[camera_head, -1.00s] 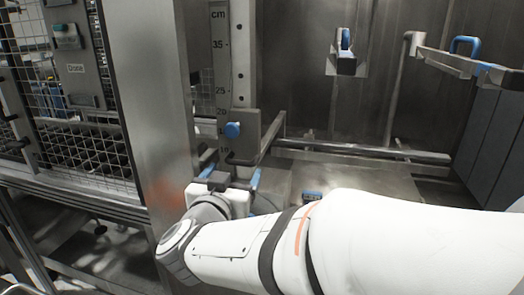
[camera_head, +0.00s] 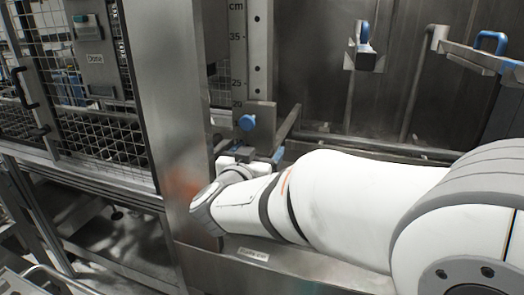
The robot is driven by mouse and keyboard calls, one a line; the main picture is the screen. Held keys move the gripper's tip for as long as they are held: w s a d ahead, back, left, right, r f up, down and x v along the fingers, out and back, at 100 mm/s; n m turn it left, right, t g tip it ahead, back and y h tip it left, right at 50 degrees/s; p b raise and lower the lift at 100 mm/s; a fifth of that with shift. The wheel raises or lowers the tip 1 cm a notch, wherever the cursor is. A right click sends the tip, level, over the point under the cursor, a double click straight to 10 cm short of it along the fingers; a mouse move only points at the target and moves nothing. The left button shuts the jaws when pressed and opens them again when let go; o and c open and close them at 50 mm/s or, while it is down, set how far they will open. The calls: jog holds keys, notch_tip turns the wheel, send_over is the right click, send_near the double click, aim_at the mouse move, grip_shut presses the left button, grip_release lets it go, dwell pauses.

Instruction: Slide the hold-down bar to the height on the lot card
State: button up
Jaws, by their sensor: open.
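The hold-down bar's slider block (camera_head: 262,126) is a grey metal plate with a round blue knob (camera_head: 247,122). It sits low on the upright cm scale (camera_head: 238,62), just below the 25 mark and near 20. A metal bar (camera_head: 287,124) runs back from the block into the chamber. My gripper (camera_head: 258,158) is just below the block, with blue-tipped fingers apart and partly hidden behind my white arm. I cannot tell whether it touches the block. No lot card can be made out for certain.
A steel post (camera_head: 178,100) stands close left of the scale. A mesh door (camera_head: 90,125) with a black handle is further left. A rail with a blue handle (camera_head: 488,42) is at upper right. A blue-topped bracket (camera_head: 364,45) hangs on the back wall.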

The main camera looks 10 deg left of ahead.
jog(key=shift+c, duration=0.4)
jog(key=c, duration=1.1)
jog(key=shift+o, duration=0.2)
notch_tip(320, 180, up, 6)
jog(key=p, duration=0.5)
jog(key=shift+f, duration=0.2)
jog(key=o, duration=1.1)
jog(key=shift+d, duration=0.1)
jog(key=shift+o, duration=0.2)
jog(key=b, duration=0.1)
send_near(260, 127)
jog(key=shift+w, duration=0.2)
